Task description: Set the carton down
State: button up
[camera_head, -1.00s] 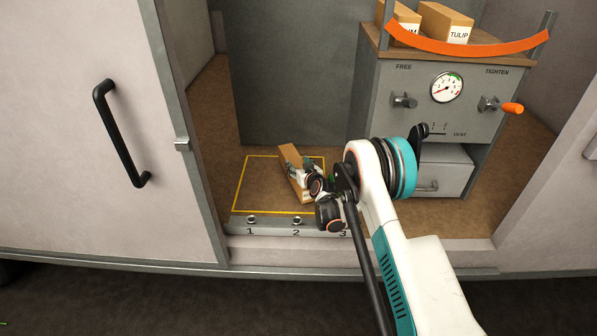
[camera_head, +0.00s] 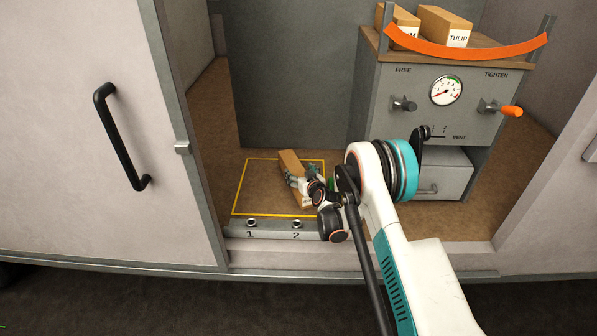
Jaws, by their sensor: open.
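The brown carton (camera_head: 290,161) stands or lies inside the yellow outline (camera_head: 239,186) on the brown floor of the compartment, toward the outline's right side. It is turned at an angle, and its lower front part is hidden behind my gripper. My gripper (camera_head: 291,178) is at the carton, with its fingers open around or beside it; I cannot tell whether they touch it. Whether the carton rests fully on the floor is hard to see. My arm hides the outline's right front corner.
A grey cabinet (camera_head: 385,125) with gauge, knobs and drawer (camera_head: 455,180) stands at right. Two cartons, one marked TULIP (camera_head: 445,27), sit on top behind an orange strap (camera_head: 465,51). A numbered rail (camera_head: 270,229) runs along the front. The outline's left half is clear.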

jog(key=p+v, duration=0.2)
jog(key=v, duration=0.8)
jog(key=shift+w+r, duration=0.1)
jog(key=shift+r, duration=0.05)
